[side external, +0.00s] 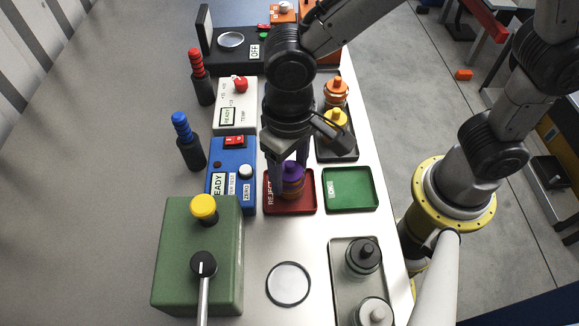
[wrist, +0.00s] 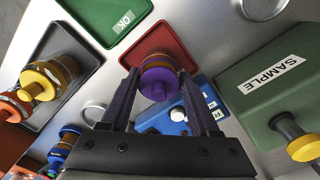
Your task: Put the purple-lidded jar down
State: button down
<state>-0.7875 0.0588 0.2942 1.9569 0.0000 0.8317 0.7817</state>
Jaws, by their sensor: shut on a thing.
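The purple-lidded jar (side external: 292,178) has an amber body and stands upright between my fingers. My gripper (side external: 290,186) is shut on it, with one finger on each side. In the wrist view the jar's purple lid (wrist: 158,82) shows between the two fingers. The jar is at the red tray (side external: 273,207) marked REJECT, within its rim in the side view. I cannot tell whether its base touches the tray floor. The red tray also shows behind the jar in the wrist view (wrist: 160,38).
A green tray (side external: 351,190) marked OK lies empty to the right. A grey tray (side external: 340,288) holds a black-lidded and a grey-lidded jar. Another dark tray (side external: 345,152) holds yellow-lidded and orange-lidded jars. A blue device (side external: 232,172) and green SAMPLE box (side external: 190,265) stand left.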

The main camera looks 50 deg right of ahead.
jog(key=shift+f, duration=0.1)
jog(key=shift+c, duration=0.6)
grip_release()
notch_tip(320, 180, up, 12)
jog(key=shift+r, duration=0.15)
jog(key=s+d+t, duration=0.2)
jog(key=s+d, duration=0.1)
jog(key=d, duration=0.9)
jog(key=s+d+t, duration=0.3)
jog(key=s+d, duration=0.1)
jog(key=d, duration=0.7)
jog(key=shift+s+d+t, duration=0.15)
jog(key=shift+d+t, duration=0.15)
jog(key=shift+d, duration=0.1)
